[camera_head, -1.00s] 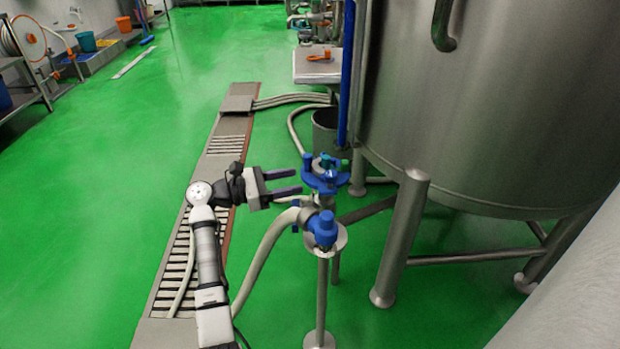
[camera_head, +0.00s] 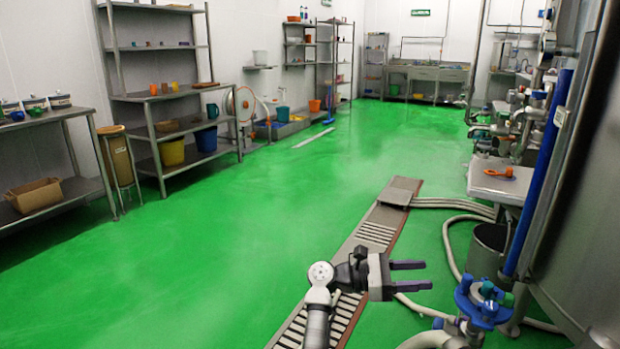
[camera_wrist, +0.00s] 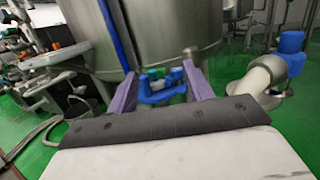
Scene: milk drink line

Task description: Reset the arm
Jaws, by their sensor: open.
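My gripper (camera_head: 408,276) is in the lower middle of the head view, at the end of my arm. Its two dark purple fingers point right and stand apart with nothing between them. In the wrist view my gripper (camera_wrist: 165,88) also shows open. A blue valve fitting (camera_head: 483,303) is to the right of the fingers in the head view. The blue fitting (camera_wrist: 160,86) appears beyond and between the fingers in the wrist view; the gap in depth is hard to judge.
A steel tank (camera_head: 590,200) fills the right edge, with a blue vertical pipe (camera_head: 540,170) beside it. A floor drain grating (camera_head: 376,232) runs under my arm. Shelves (camera_head: 165,100) and a table (camera_head: 50,118) line the left wall. The green floor (camera_head: 230,235) between is clear.

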